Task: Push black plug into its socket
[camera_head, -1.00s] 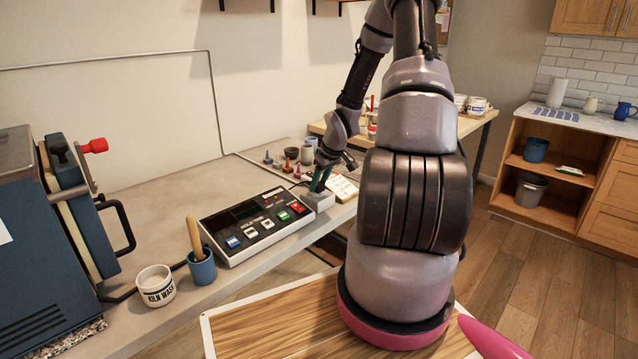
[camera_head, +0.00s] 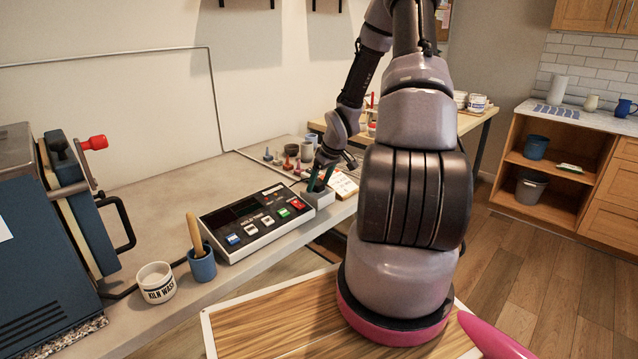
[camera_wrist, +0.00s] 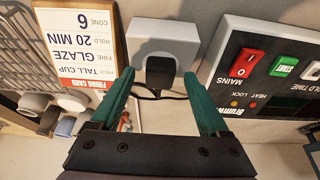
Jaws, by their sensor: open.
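A pale grey socket box (camera_wrist: 165,35) shows at the top middle of the wrist view, and beside the control panel in the head view (camera_head: 319,199). The black plug (camera_wrist: 160,72) sits at the box's near face with a black cable trailing from it. I cannot tell how deep it sits. My gripper (camera_wrist: 158,76) is open, its two green fingers on either side of the plug with a gap to each side. In the head view my gripper (camera_head: 318,181) is just above the box, and the plug is hidden there.
The control panel (camera_head: 257,222) with coloured buttons is close beside the socket box. A firing card (camera_wrist: 80,45) lies on the other side. Small pots and tools (camera_head: 290,155) stand behind. A kiln wash cup (camera_head: 156,283) and a blue cup (camera_head: 202,264) are at the left.

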